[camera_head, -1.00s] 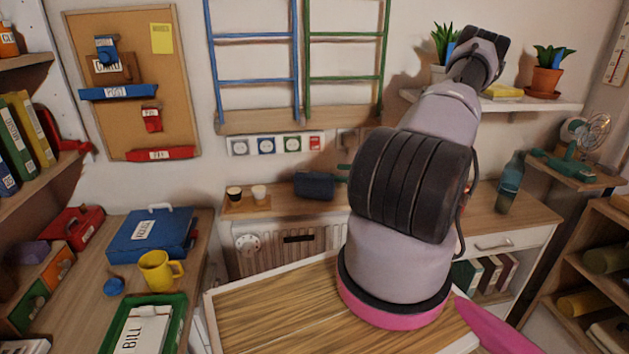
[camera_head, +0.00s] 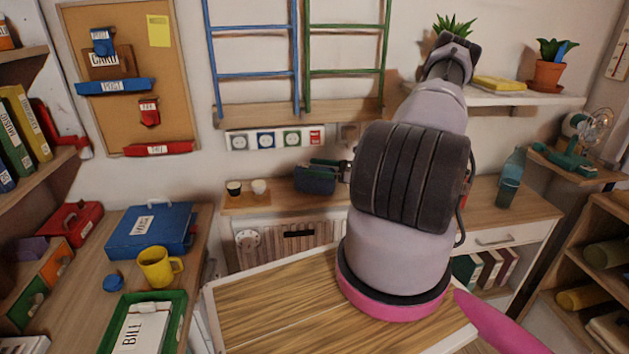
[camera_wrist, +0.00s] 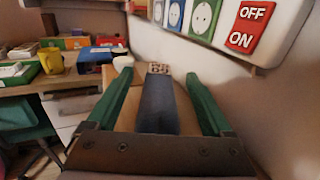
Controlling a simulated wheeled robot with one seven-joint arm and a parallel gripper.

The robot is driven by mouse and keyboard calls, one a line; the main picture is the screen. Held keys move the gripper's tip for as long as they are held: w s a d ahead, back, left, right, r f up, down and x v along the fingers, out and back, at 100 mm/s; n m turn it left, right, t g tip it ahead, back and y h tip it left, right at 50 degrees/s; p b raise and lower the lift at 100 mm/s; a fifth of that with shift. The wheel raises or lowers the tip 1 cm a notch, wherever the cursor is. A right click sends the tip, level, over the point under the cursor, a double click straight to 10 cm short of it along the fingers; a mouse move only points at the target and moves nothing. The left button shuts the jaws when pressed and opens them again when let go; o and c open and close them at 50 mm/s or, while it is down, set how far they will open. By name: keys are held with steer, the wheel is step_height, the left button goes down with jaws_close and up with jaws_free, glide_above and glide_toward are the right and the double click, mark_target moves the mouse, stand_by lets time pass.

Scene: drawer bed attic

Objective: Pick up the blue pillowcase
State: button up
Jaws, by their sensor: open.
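The blue pillowcase (camera_head: 314,181) is a small dark blue folded bundle on the wooden ledge below the row of sockets. It also shows in the wrist view as a blue-grey strip (camera_wrist: 157,105) between my green fingers. My gripper (camera_wrist: 158,78) is open, one finger on each side of the pillowcase. In the head view a green finger of my gripper (camera_head: 328,162) shows at the pillowcase's upper edge. Most of the gripper is hidden behind my arm there. I cannot tell whether the fingers touch the cloth.
Two small cups (camera_head: 247,188) stand left of the pillowcase on the ledge. The socket panel (camera_head: 275,140) is on the wall just above. A wooden-topped surface (camera_head: 265,305) lies in front. A yellow mug (camera_head: 155,268) and blue case (camera_head: 150,230) stand on the left desk.

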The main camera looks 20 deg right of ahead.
steer(key=shift+w+a, duration=0.15)
steer(key=shift+a, duration=0.05)
steer(key=c, duration=1.3)
jaws_close()
steer(key=shift+r, duration=0.1)
